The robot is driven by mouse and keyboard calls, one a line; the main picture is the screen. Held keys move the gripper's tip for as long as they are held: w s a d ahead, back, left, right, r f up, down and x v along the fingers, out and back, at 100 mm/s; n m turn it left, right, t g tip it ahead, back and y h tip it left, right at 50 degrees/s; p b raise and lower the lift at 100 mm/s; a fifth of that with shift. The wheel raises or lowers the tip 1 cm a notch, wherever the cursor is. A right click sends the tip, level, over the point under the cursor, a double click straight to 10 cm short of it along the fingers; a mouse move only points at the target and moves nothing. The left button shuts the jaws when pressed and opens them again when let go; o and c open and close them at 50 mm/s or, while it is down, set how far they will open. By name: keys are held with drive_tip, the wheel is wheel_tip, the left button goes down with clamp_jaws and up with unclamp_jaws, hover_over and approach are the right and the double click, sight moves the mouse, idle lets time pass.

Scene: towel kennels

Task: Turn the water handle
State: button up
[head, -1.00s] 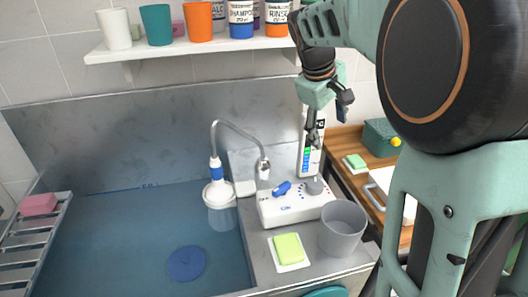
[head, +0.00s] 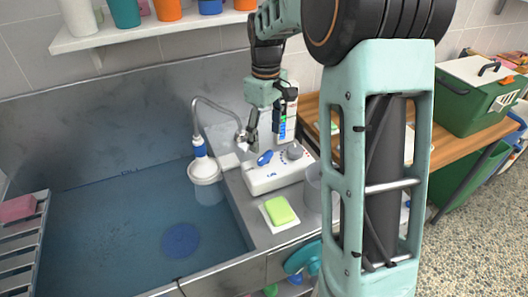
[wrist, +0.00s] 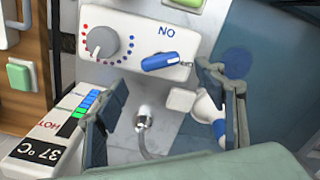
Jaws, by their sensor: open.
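The blue handle (head: 265,157) sits on top of a white control box (head: 272,178) beside the basin. It also shows in the wrist view (wrist: 161,60), lying slightly slanted near letters that read "NO" there. A grey round knob (wrist: 102,42) with red and blue dots sits on the same box. My gripper (head: 266,135) is open and empty above the box, apart from the handle. In the wrist view its two fingers (wrist: 162,100) are wide apart, with the handle ahead between them.
A white temperature display (wrist: 60,125) stands behind the box.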

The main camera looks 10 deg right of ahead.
sight(265, 155)
wheel_tip(265, 155, down, 7)
drive_tip(key=shift+r, duration=0.2)
drive_tip(key=c, duration=1.2)
drive_tip(key=shift+o, duration=0.2)
drive_tip(key=shift+m, duration=2.9)
